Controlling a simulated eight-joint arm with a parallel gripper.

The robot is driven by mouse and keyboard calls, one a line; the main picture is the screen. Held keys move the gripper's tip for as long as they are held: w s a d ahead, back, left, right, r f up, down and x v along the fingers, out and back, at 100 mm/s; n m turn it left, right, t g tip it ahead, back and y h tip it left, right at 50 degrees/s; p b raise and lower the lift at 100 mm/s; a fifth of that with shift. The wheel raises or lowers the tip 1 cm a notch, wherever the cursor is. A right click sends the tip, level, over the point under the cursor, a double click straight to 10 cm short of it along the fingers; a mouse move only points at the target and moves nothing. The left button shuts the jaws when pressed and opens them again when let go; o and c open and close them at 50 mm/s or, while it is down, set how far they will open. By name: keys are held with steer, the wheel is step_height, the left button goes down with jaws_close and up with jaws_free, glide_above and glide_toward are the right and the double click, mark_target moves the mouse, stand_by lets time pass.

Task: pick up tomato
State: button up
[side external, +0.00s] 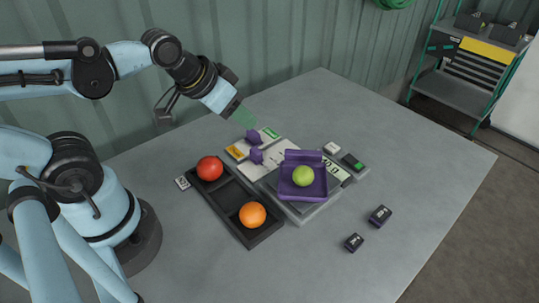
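A red tomato (210,168) sits in the far-left end of a black tray (236,201). An orange tomato (252,215) sits in the near-right end of the same tray. A green tomato (303,176) rests in a purple pan (288,188) on a grey scale. My gripper (254,147) hangs from the upper left, with a see-through green part and two purple fingertips. The fingertips stand apart with nothing seen between them. They appear behind and right of the red tomato, left of the pan. Their height above the table is hard to tell.
White and orange labelled cards (238,152) lie behind the tray. A small block with a green face (354,163) is right of the scale. Two dark cubes (380,215) stand at the front right. The table's right side is clear. A corrugated wall (290,45) rises behind.

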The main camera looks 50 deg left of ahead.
steer(key=shift+o, duration=0.9)
step_height(320, 180, up, 2)
steer(key=m+g, duration=0.7)
steer(key=m, duration=2.4)
glide_above(304, 170)
steer(key=f, duration=0.5)
steer(key=shift+w+f, duration=0.25)
steer(key=shift+w, duration=0.05)
steer(key=shift+s+f, duration=0.15)
steer(key=shift+f, duration=1.2)
steer(key=shift+s+f, duration=0.1)
steer(key=shift+f, duration=1.25)
